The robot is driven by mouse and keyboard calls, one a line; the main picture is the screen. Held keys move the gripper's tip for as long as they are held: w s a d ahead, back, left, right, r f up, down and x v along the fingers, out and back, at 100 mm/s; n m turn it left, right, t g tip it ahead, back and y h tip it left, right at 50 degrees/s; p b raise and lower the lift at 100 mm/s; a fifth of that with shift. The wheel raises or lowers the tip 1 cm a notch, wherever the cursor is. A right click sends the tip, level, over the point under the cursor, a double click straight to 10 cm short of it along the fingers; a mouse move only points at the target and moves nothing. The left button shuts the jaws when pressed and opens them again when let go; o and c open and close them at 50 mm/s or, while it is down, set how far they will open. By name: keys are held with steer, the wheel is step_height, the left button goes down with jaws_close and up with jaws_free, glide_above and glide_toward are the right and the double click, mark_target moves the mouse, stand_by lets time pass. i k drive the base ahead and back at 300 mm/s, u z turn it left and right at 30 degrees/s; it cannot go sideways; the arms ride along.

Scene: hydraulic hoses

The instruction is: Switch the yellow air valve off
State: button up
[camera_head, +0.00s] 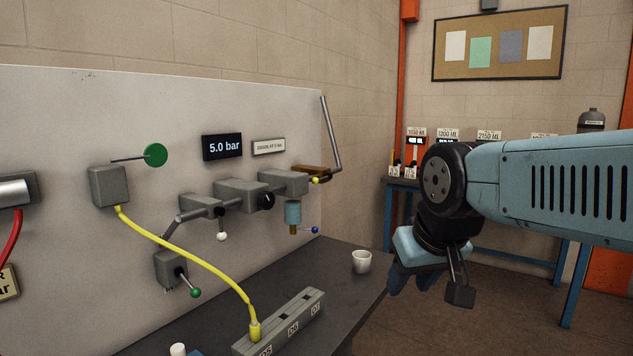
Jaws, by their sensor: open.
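A small yellow ball knob (316,180) sits at the right end of the row of grey blocks on the panel, which I take to be the yellow air valve's handle. It is at the grey end block (283,182), just below a brown bracket with a tilted metal rod. Its stem is too small to read clearly. My gripper (430,281) is open and empty, pointing down to the right of the bench, well apart from the knob.
A display (222,147) reads 5.0 bar. White (221,237), green (196,292) and blue (315,230) ball knobs are nearby. A yellow hose (190,248) runs to a grey socket strip (290,318). A white cup (361,261) stands near the bench edge.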

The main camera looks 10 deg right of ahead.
mark_target(315, 180)
steer(key=z, duration=0.1)
steer(key=k, duration=0.9)
steer(key=u, duration=0.2)
steer(key=i, duration=0.9)
steer(key=z, duration=0.05)
steer(key=k, duration=0.65)
steer(key=z, duration=0.5)
steer(key=i, duration=1.45)
steer(key=u, duration=0.2)
